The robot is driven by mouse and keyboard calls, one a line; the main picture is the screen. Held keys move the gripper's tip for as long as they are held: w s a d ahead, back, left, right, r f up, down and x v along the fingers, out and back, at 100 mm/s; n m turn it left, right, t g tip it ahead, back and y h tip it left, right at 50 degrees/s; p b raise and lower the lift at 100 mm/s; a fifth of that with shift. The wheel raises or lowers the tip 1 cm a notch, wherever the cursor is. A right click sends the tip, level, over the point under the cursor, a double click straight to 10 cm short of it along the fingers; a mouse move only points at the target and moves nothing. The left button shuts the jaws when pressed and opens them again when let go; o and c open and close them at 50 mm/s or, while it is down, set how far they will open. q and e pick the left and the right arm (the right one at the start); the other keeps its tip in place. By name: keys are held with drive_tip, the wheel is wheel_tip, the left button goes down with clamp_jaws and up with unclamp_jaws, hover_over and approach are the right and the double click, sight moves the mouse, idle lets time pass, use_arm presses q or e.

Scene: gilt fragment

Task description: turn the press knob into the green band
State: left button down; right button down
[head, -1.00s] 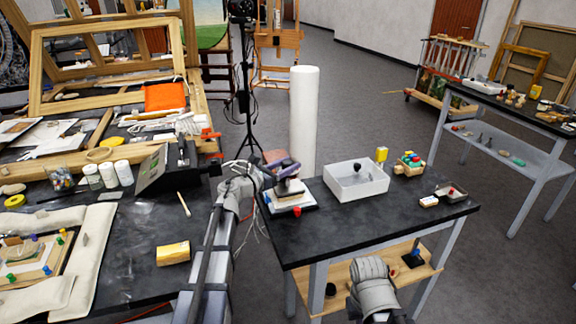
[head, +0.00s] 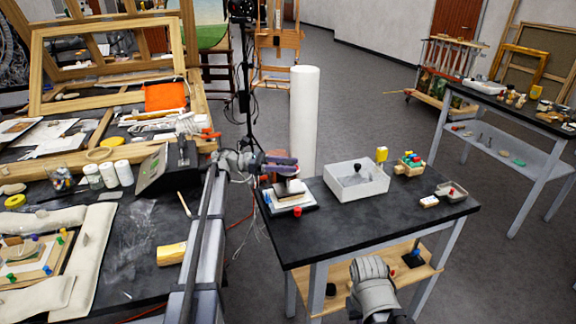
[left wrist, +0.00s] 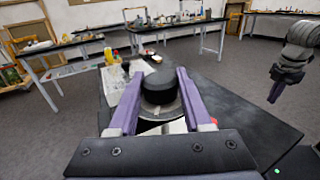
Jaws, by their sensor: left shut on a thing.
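The press (head: 291,196) stands at the left end of the small black table, with a pale base and a red part at its front. My left gripper (head: 283,167), with purple fingers, is over its top. In the left wrist view the black round knob (left wrist: 159,87) sits between the two fingers of my left gripper (left wrist: 158,90), which is shut on it. A grey round plate (left wrist: 160,110) shows below the knob. I cannot make out a green band in either view. My right gripper (left wrist: 277,91) shows small and dark at the right of the left wrist view; its opening is unclear.
A white open box (head: 356,182) holding a dark item stands right of the press. A yellow-topped item, coloured blocks (head: 409,164) and a small grey tray (head: 451,192) are beyond it. A tall white roll (head: 303,118) stands behind the table. The table's front is clear.

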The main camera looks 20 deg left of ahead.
use_arm(q)
drive_tip(key=shift+w+m+g, duration=0.1)
drive_tip(key=shift+m+g, duration=0.5)
drive_tip(key=shift+g, duration=0.3)
drive_tip(key=shift+d+g, duration=0.1)
drive_tip(key=shift+g, duration=0.2)
drive_tip(key=shift+c, duration=1.7)
unclamp_jaws()
drive_tip(key=a, duration=0.7)
drive_tip(key=shift+a, duration=0.4)
